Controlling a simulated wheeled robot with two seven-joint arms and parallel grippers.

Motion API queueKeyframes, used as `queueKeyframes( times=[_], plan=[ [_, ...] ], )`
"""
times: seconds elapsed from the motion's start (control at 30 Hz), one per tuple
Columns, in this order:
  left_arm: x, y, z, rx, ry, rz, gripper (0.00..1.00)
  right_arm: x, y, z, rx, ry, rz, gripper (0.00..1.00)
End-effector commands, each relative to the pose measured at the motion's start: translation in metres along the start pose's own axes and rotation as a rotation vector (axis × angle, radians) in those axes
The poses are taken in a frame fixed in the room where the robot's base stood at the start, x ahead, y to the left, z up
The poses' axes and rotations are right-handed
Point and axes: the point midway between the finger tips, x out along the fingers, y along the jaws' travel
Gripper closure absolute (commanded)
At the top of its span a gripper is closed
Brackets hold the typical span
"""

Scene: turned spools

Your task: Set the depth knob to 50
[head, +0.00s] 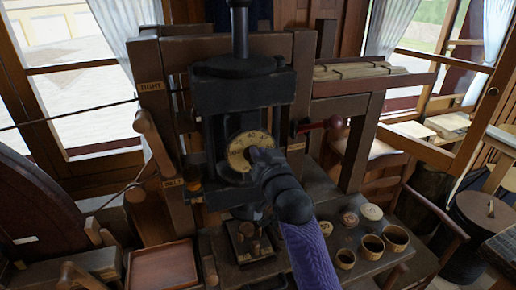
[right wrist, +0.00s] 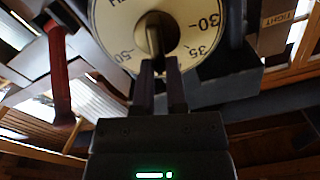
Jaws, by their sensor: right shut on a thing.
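The depth knob's dial (head: 238,152) is a round cream plate on the front of the dark machine, with "40" readable near its top in the head view. In the right wrist view the dial (right wrist: 110,30) fills the top, with 30, 35 and 50 readable; the part behind my fingers is hidden. The knob's dark grip (right wrist: 153,38) stands out from the dial's centre. My right gripper (head: 258,157) is at the dial, and its fingers (right wrist: 161,72) are shut on the knob's grip. No pointer position is clear. My left gripper is not in view.
A lever with a red knob (head: 335,121) sticks out right of the dial; its red shaft (right wrist: 60,75) shows in the wrist view. Several turned cups (head: 372,246) and lids stand on the bench at right. A brown tray (head: 163,268) lies at lower left.

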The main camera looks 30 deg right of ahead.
Motion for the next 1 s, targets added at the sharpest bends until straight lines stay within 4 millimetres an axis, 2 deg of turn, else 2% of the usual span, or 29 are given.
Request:
queueKeyframes(
  times=[0.1,0.5,1.0],
  plan=[
    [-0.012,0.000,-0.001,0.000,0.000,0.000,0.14,0.000,0.001,-0.003,0.112,-0.001,0.001,1.00],
    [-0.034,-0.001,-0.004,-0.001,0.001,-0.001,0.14,0.000,0.009,0.000,0.492,0.001,0.001,1.00],
    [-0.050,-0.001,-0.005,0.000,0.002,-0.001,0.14,0.000,0.016,0.006,0.910,0.002,0.001,1.00]
  ],
)
